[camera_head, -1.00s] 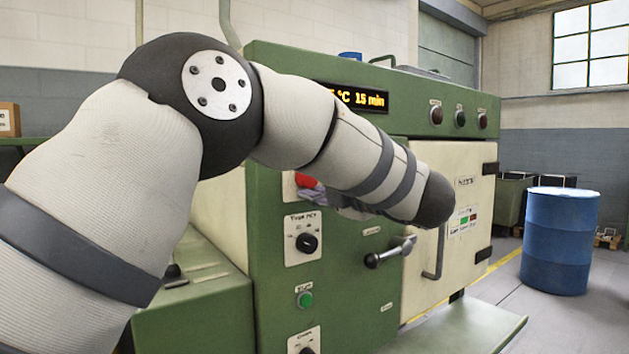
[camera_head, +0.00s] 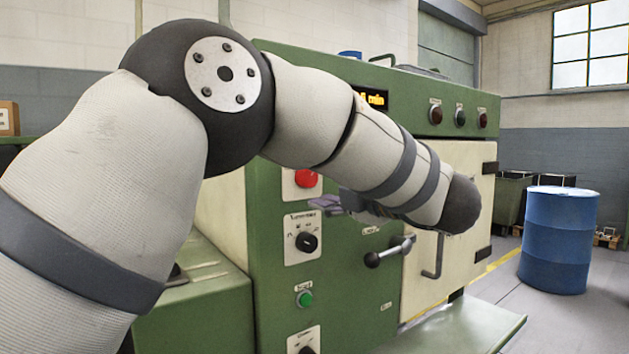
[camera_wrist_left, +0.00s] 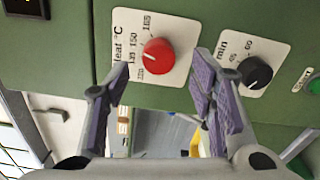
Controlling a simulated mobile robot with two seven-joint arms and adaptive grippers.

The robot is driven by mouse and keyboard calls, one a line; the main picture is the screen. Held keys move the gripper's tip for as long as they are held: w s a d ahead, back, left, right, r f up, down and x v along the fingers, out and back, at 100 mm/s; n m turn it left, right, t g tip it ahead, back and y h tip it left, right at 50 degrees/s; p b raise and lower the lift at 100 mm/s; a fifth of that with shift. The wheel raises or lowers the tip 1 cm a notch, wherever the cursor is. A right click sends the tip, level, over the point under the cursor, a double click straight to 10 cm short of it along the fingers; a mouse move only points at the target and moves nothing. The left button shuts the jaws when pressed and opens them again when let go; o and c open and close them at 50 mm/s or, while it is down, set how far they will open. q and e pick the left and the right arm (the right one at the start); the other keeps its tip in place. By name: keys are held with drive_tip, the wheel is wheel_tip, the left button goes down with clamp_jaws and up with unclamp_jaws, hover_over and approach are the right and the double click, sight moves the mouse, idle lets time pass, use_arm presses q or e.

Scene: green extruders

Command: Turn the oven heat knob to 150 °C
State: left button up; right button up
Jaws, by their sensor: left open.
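The red heat knob (camera_head: 307,178) sits on a white plate on the green oven panel. In the left wrist view the red knob (camera_wrist_left: 158,56) lies ahead, between the directions of the two fingertips, beside printed numbers including 150 and 165. A short pale mark shows on its face; I cannot tell its exact setting. My left gripper (camera_head: 328,204) is open, just below and right of the knob in the head view. In the left wrist view the open fingers of the left gripper (camera_wrist_left: 160,78) hold nothing and appear apart from the knob. My right gripper is not in view.
A black minutes knob (camera_head: 307,242) is below the red one, with a green button (camera_head: 304,299) lower. A lever handle (camera_head: 388,252) sticks out to the right, near the cream oven door (camera_head: 462,200). My arm covers part of the display (camera_head: 375,98).

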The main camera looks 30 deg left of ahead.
use_arm(q)
drive_tip(key=v, duration=0.9)
